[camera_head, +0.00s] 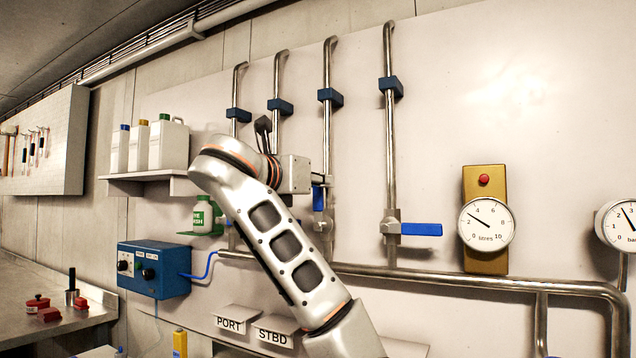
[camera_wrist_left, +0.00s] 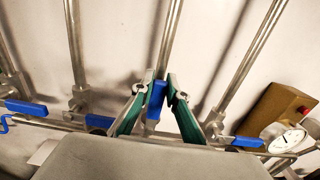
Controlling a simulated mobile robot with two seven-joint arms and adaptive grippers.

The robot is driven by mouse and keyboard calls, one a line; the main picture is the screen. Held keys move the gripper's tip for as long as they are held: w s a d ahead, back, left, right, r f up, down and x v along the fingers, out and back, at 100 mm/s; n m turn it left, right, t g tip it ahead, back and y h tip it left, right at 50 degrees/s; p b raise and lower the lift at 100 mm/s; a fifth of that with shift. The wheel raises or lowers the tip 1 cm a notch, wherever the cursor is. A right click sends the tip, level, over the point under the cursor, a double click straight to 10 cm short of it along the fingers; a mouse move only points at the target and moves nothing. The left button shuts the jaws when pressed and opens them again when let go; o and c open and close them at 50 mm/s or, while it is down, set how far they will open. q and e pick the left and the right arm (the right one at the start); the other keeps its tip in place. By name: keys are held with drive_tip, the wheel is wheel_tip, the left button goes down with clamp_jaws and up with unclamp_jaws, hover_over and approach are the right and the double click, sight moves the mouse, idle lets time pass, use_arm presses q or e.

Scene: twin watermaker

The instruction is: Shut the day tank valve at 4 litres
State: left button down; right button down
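A blue valve handle (camera_head: 318,198) stands upright, in line with the third pipe from the left. In the left wrist view this handle (camera_wrist_left: 155,100) lies between the two green-padded fingers of my left gripper (camera_wrist_left: 162,82). The fingers are apart; the left one is close to the handle, and I cannot tell if it touches. In the head view my wrist hides most of the gripper. The litres gauge (camera_head: 487,224) has its needle between 2 and 4. My right gripper is in neither view.
The fourth pipe's blue handle (camera_head: 421,229) points sideways. A red button (camera_head: 484,180) sits above the litres gauge. A second gauge (camera_head: 620,224) is at the right edge. A blue control box (camera_head: 153,270) and a bottle shelf (camera_head: 150,176) are at left.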

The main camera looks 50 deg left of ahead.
use_arm(q)
drive_tip(key=shift+d, duration=0.1)
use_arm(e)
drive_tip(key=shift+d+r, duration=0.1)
use_arm(q)
drive_tip(key=w+d+f+m+p, duration=0.2)
drive_tip(key=d+m+p, duration=0.3)
drive_tip(key=m, duration=0.5)
drive_tip(key=shift+d+f, duration=0.65)
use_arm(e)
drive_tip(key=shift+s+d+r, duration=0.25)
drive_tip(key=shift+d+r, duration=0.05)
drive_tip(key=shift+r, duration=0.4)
use_arm(q)
drive_tip(key=shift+w, duration=0.1)
drive_tip(key=c, duration=2)
unclamp_jaws()
drive_tip(key=shift+o, duration=0.2)
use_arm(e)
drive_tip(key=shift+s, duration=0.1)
